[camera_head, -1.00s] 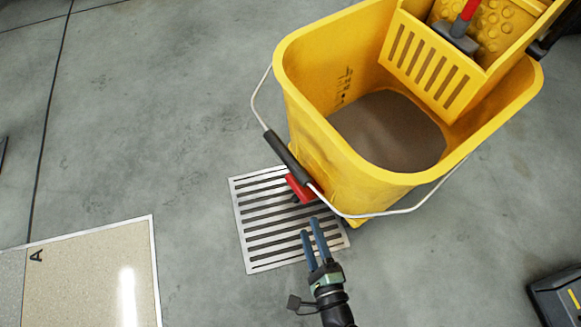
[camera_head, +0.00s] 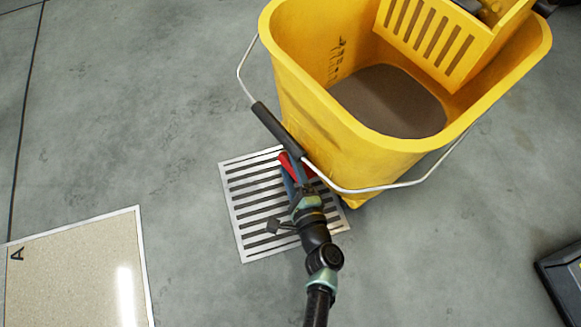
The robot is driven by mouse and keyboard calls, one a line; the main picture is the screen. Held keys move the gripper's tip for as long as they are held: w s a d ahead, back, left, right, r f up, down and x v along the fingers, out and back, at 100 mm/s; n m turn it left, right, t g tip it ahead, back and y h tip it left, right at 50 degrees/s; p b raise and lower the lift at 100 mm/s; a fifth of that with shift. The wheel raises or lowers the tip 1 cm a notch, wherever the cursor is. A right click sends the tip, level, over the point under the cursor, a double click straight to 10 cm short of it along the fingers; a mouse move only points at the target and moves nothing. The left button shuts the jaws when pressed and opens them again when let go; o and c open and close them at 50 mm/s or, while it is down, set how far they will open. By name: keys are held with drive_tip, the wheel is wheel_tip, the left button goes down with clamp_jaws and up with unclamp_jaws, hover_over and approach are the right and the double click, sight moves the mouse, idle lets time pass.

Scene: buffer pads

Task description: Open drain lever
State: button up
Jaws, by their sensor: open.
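The yellow mop bucket (camera_head: 335,135) stands on the grey floor with dark brown water (camera_head: 390,102) inside. The red drain lever (camera_head: 287,165) is low on the bucket's near left side, just under the black handle grip (camera_head: 278,130), and is partly hidden by my gripper. My gripper (camera_head: 294,174) reaches up from the bottom, with its blue fingers at the red lever. The fingers are open. I cannot tell whether they touch the lever or stand on both sides of it.
A metal floor grate (camera_head: 250,213) lies below the lever. The bucket's wire handle (camera_head: 400,187) hangs around its front. A framed beige board (camera_head: 80,265) lies at the lower left, and a dark object (camera_head: 562,280) at the lower right. Open floor lies at left.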

clamp_jaws()
drive_tip(key=r+m+p, duration=0.1)
drive_tip(key=p, duration=0.2)
drive_tip(key=shift+w+d+r, duration=0.15)
drive_tip(key=shift+d+r, duration=0.05)
drive_tip(key=shift+w+d+r+m+g+p, duration=0.15)
drive_tip(key=shift+r+m+g+p, duration=0.3)
drive_tip(key=shift+p, duration=0.8)
drive_tip(key=shift+w+d+f+m+g+y+p, duration=0.2)
drive_tip(key=shift+m+g+y+p, duration=0.2)
drive_tip(key=shift+m+p, duration=0.3)
drive_tip(key=shift+s, duration=0.1)
unclamp_jaws()
